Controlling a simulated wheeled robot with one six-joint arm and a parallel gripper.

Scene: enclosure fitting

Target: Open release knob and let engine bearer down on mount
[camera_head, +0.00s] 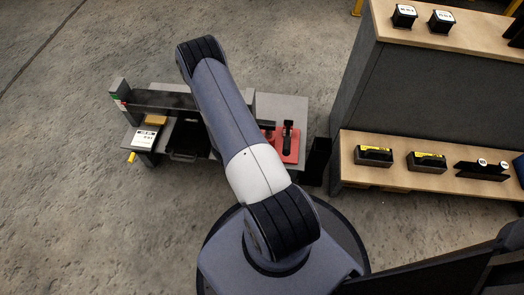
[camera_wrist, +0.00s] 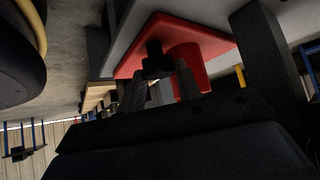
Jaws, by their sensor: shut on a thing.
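A red mount-like part (camera_head: 291,150) with an upright black piece stands at the right end of the grey bench (camera_head: 294,106). In the wrist view, red parts (camera_wrist: 205,40) fill the upper middle, among them a rounded red body. A small black knob-like piece (camera_wrist: 157,60) sits in front of the red. My gripper (camera_wrist: 160,82) has its two dark fingers on either side of this black piece and is shut on it; the exact contact is dark. My arm hides the gripper and the middle of the bench in the head view. I cannot tell the engine bearer apart.
A dark beam (camera_head: 160,100) spans the bench's back left. A white-labelled block (camera_head: 145,138), a yellow block (camera_head: 156,119) and a black tray (camera_head: 184,156) lie left of my arm. A shelf (camera_head: 440,176) with several dark parts stands right. Floor at left is clear.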

